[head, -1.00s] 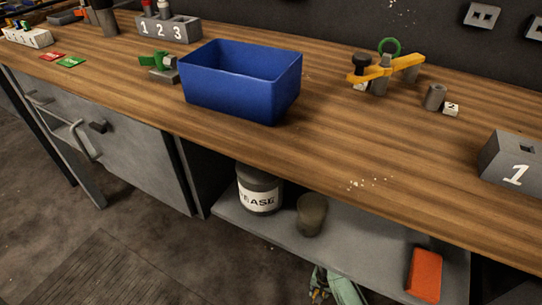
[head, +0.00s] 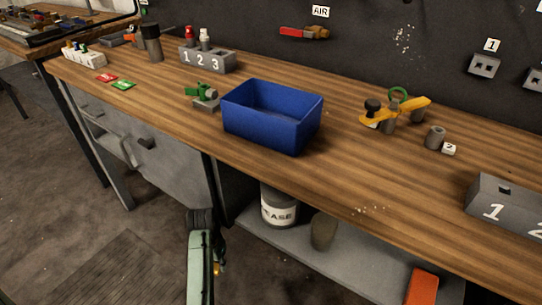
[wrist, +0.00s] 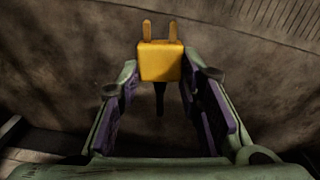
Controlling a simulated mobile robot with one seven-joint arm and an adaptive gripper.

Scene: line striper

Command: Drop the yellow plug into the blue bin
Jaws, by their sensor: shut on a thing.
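The yellow plug (wrist: 160,62), with two prongs and a dark cord end, sits between the fingertips of my gripper (wrist: 160,77) in the wrist view. My gripper is shut on it, with the floor behind. The blue bin (head: 262,125) stands upright on the wooden bench in the head view, and its visible inside looks empty. My arm (head: 200,262) is in front of the bench, below and left of the bin. A small yellow spot shows beside it; the fingers are not clear there.
A green vise-like tool (head: 203,94) stands close left of the bin, with a numbered grey block (head: 207,60) behind. A yellow-handled tool (head: 398,112) is to the right. The bench edge lies between my arm and the bin; bare wood lies right of the bin.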

